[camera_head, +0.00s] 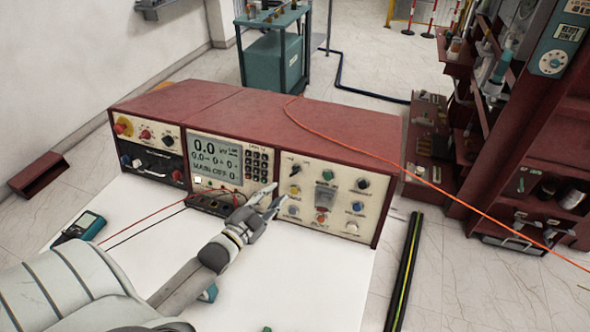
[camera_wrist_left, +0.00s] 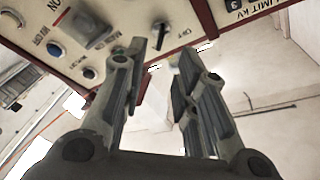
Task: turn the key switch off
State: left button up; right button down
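The key switch (camera_head: 296,169) is a small dark knob at the upper left of the cream right-hand panel (camera_head: 325,203) on the red test console. In the left wrist view, which looks upside down, the key switch (camera_wrist_left: 159,36) has a thin dark handle, with OFF lettering beside it. My left gripper (camera_head: 275,198) is in front of the console, its fingers pointing toward this panel. In the left wrist view, its two fingers (camera_wrist_left: 160,62) are spread with an empty gap. The key switch appears just beyond the fingertips; contact is not visible. My right gripper is not in view.
Other knobs and buttons sit close by, including a green one (camera_head: 328,174) and a blue one (camera_head: 358,207). Red and black leads cross the white tabletop (camera_head: 300,285) to a multimeter (camera_head: 82,226). An orange cable (camera_head: 440,190) runs off the console top.

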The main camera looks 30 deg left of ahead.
aim_at(292, 175)
pick_arm(q)
jog(key=w+p, duration=0.1)
jog(key=w, duration=0.8)
jog(key=shift+w+r+p, duration=0.1)
jog(key=shift+w+p, duration=0.25)
jog(key=shift+w, duration=0.05)
jog(key=shift+c, duration=0.2)
grip_shut()
